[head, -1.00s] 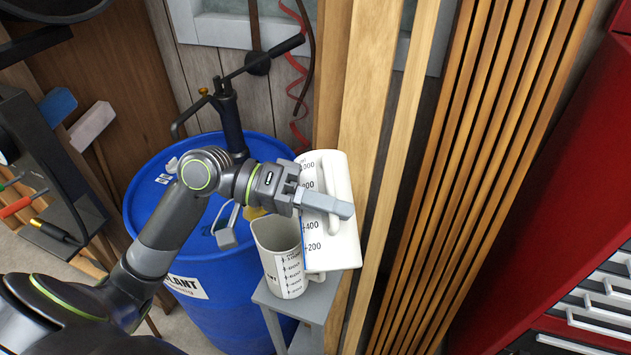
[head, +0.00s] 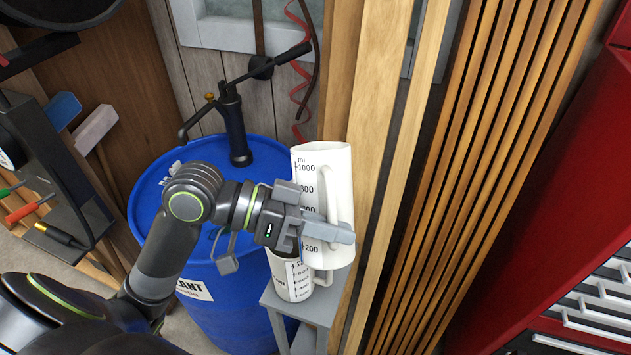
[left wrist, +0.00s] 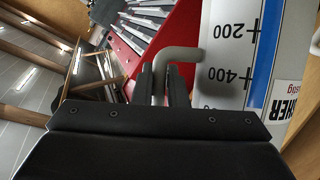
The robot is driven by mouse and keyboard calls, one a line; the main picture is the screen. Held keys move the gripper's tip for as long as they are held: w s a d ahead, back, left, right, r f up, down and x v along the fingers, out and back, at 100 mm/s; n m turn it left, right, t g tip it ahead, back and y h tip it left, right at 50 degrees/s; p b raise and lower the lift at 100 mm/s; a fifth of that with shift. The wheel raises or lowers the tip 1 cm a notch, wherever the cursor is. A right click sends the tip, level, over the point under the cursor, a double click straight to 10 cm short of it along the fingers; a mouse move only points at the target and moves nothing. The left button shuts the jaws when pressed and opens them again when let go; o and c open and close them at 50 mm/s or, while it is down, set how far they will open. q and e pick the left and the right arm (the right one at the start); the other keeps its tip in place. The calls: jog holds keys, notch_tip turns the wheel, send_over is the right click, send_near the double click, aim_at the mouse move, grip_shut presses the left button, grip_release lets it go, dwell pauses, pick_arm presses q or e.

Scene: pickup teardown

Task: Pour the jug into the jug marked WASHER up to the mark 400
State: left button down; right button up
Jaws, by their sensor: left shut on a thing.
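A tall white jug (head: 310,160) with a ml scale up to 1000 is held upright. My left gripper (head: 328,232) is shut on its handle. In the left wrist view the fingers clasp the handle (left wrist: 182,54); beside it are marks 200 and 400, a blue stripe and a label ending in "HER". A second white jug (head: 282,280) with a dark scale stands on a small grey stand (head: 272,299). My right gripper is out of view.
A blue drum (head: 160,215) with a hand pump (head: 233,125) stands behind my left arm. Wooden boards (head: 375,130) and slats (head: 465,150) rise close at the right. A red cabinet (head: 590,150) is at the far right. A tool rack (head: 40,165) is at the left.

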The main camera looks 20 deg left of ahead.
aim_at(339, 256)
pick_arm(q)
jog(key=shift+s+d+r+p, duration=0.3)
jog(key=shift+r+p, duration=0.15)
jog(key=shift+p, duration=0.4)
jog(key=shift+s+f+m, duration=0.15)
jog(key=shift+f+m, duration=0.1)
jog(key=shift+m, duration=0.05)
jog(key=shift+s+d+f+m+t+y+p, duration=0.25)
jog(key=shift+f+m+t+p, duration=0.2)
jog(key=shift+p, duration=0.65)
jog(key=shift+f, duration=0.25)
jog(key=shift+s+d+f+m+t+y+p, duration=0.15)
jog(key=shift+d+f+m+t+y+p, duration=0.15)
jog(key=shift+f+m+p, duration=0.3)
jog(key=shift+f+m+t+y, duration=0.35)
jog(key=shift+f+m+t, duration=0.15)
jog(key=shift+m, duration=0.25)
